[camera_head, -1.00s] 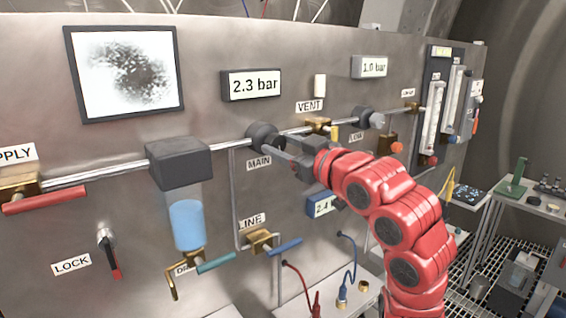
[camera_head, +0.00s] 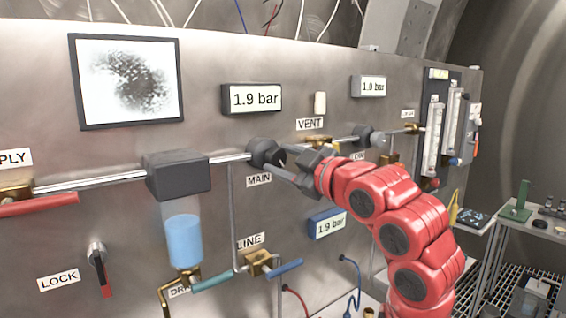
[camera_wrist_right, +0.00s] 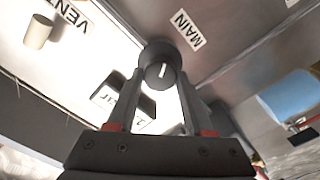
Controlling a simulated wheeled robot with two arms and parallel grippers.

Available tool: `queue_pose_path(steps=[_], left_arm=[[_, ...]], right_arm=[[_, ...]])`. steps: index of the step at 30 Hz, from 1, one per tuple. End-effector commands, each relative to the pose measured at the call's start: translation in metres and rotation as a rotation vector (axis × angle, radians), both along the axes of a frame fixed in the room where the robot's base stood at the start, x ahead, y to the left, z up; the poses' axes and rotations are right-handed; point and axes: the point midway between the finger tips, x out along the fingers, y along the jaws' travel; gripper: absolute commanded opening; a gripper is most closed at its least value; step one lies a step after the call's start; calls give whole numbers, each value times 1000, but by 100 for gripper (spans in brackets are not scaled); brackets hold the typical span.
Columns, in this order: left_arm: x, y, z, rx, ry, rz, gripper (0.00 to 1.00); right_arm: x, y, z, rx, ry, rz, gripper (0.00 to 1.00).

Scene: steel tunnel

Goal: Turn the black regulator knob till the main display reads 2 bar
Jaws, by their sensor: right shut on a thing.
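The black regulator knob (camera_head: 264,152) sits on the steel pipe above the MAIN label (camera_head: 259,180). My right gripper (camera_head: 283,166) reaches it from the right and is shut on it. In the right wrist view the knob (camera_wrist_right: 162,68), with a white mark on its face, sits between the tips of my right gripper's fingers (camera_wrist_right: 161,82). The display (camera_head: 252,98) above the knob reads 1.9 bar. My left gripper is not in view.
A smaller display (camera_head: 369,86) at right reads 1.0 bar. A blue-framed gauge (camera_head: 327,224) below reads 1.9 bar. A second dark knob (camera_head: 365,136) is on the pipe to the right. Valve levers and a cup of blue liquid (camera_head: 184,240) are on the panel at lower left.

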Motion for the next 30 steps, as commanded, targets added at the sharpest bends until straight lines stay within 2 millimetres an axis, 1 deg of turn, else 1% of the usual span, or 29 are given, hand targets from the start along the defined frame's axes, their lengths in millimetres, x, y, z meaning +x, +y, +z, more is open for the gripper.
queue_pose_path(steps=[7, 8, 12, 13, 23, 26, 30], left_arm=[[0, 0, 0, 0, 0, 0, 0], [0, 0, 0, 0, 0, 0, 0], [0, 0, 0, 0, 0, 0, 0], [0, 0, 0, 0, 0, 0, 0], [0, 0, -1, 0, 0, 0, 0], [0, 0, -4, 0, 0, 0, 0], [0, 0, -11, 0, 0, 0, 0]], right_arm=[[0, 1, -1, 0, 4, 2, 0], [0, 1, -1, 0, 4, 2, 55], [0, 1, -1, 0, 3, 2, 80], [0, 1, -1, 0, 3, 2, 82], [-3, -2, -1, 2, 1, 1, 82], [-11, -10, -1, 2, -2, -2, 82], [-35, -28, -1, 0, -5, -4, 82]])
